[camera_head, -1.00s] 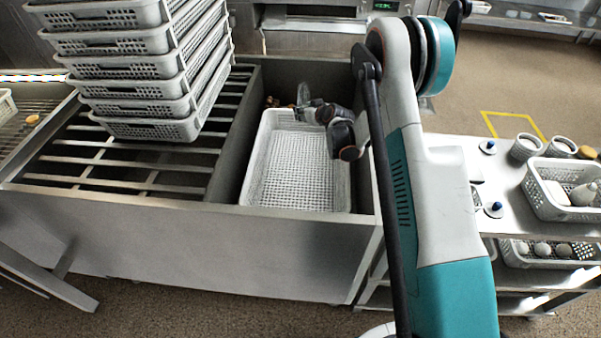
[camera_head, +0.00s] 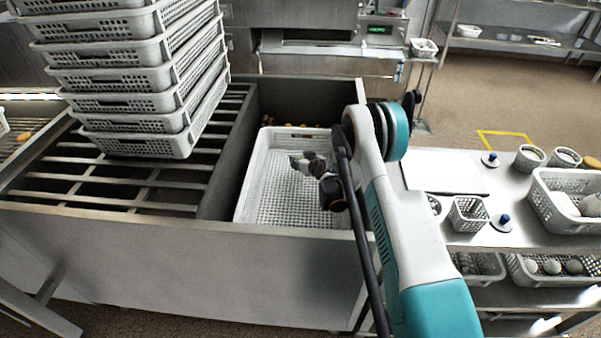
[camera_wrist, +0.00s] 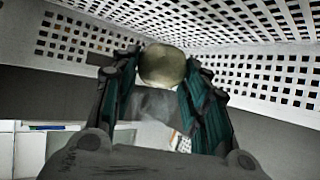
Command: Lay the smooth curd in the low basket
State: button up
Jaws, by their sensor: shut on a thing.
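The low basket (camera_head: 248,180) is a white perforated crate standing in the metal trough. My gripper (camera_head: 297,161) is over its interior, near the middle. In the wrist view my gripper (camera_wrist: 160,90) is shut on the smooth curd (camera_wrist: 162,65), a rounded, pale yellowish piece between the fingertips. The basket's perforated walls (camera_wrist: 225,25) fill the upper part of that view.
A tall stack of perforated baskets (camera_head: 125,78) stands on the slatted rack at the left. Small brown things (camera_head: 300,125) lie behind the low basket. A shelf (camera_head: 520,235) at the right holds baskets, cups and blue-knobbed pieces. The visible basket floor is clear.

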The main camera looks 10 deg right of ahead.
jog(key=shift+f+b, duration=0.8)
jog(key=shift+f, duration=1.55)
jog(key=shift+r, duration=0.1)
jog(key=o, duration=1.1)
